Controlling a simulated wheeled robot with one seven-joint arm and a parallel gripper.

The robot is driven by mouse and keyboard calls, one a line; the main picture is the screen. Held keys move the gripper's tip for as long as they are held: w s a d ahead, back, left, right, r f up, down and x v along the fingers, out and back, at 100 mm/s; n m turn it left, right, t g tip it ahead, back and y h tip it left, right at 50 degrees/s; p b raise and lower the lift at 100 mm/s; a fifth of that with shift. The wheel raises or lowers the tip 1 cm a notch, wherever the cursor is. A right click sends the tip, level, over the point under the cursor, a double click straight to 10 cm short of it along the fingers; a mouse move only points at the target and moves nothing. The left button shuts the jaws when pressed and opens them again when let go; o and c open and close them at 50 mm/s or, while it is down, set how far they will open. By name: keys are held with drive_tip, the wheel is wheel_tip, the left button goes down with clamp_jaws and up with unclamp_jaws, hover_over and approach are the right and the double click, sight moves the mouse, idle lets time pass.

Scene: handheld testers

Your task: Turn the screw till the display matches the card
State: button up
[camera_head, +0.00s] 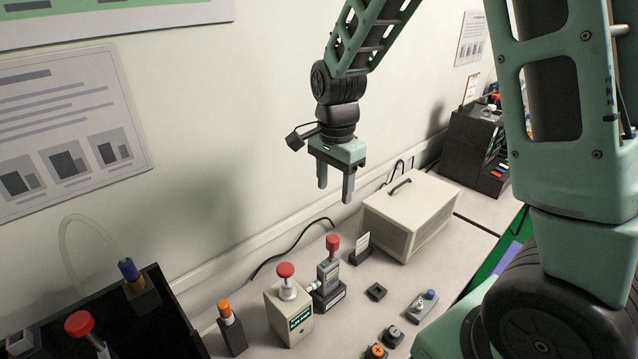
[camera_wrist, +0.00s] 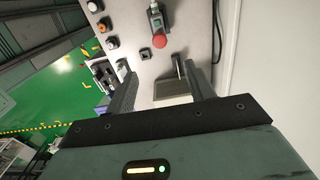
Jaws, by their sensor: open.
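My gripper (camera_head: 335,193) is open and empty, hanging fingers down well above the bench. Below it a grey handheld tester (camera_head: 328,277) stands upright in a dark base, with a red knob (camera_head: 333,243) on top. I cannot make out a screw or read a display. A small white card (camera_head: 362,246) stands in a dark holder just right of the tester; its print is too small to read.
A cream box with a red knob (camera_head: 288,313) is close left of the tester, beside an orange-topped post (camera_head: 232,331). A large beige case (camera_head: 410,217) stands right of the card. Small switches (camera_head: 422,305) lie in front. A black tray (camera_head: 165,325) is at left; the wall is behind.

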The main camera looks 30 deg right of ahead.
sight(333, 238)
wheel_tip(333, 238, down, 17)
drive_tip(key=shift+f+p, duration=0.2)
drive_tip(key=shift+p, duration=1)
clamp_jaws()
drive_tip(key=shift+m+p, duration=0.3)
drive_tip(key=shift+m, duration=1.4)
